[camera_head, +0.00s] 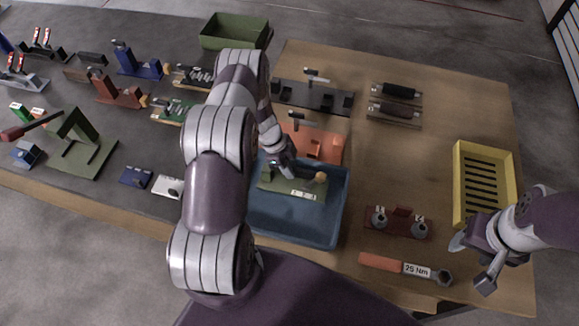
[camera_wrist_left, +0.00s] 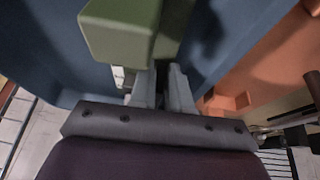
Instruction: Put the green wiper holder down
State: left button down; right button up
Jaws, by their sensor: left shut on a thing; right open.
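The green wiper holder (camera_head: 283,183) has a flat base with a white numbered label and a tan-ended part at its right. It is over the inside of the blue bin (camera_head: 346,205); I cannot tell whether it touches the bin floor. My left gripper (camera_head: 284,172) is shut on it; the arm hides part of the holder and bin. In the left wrist view a green block of the holder (camera_wrist_left: 122,32) is at the fingers, with blue bin walls (camera_wrist_left: 55,60) around it. My right gripper (camera_head: 472,262) is open and empty at the table's right front.
An orange holder (camera_head: 325,143) stands just behind the bin. A yellow slotted tray (camera_head: 460,185), a dark red fixture (camera_head: 397,222) and an orange-handled torque wrench (camera_head: 385,263) are at the right. A dark green bin (camera_head: 230,40) is at the back. Several holders crowd the left.

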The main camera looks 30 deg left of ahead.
pick_arm(q)
jog(key=c, duration=1.5)
grip_release()
jog(key=shift+s+f, duration=0.1)
jog(key=shift+f, duration=0.05)
jog(key=o, duration=0.4)
jog(key=shift+d, duration=0.1)
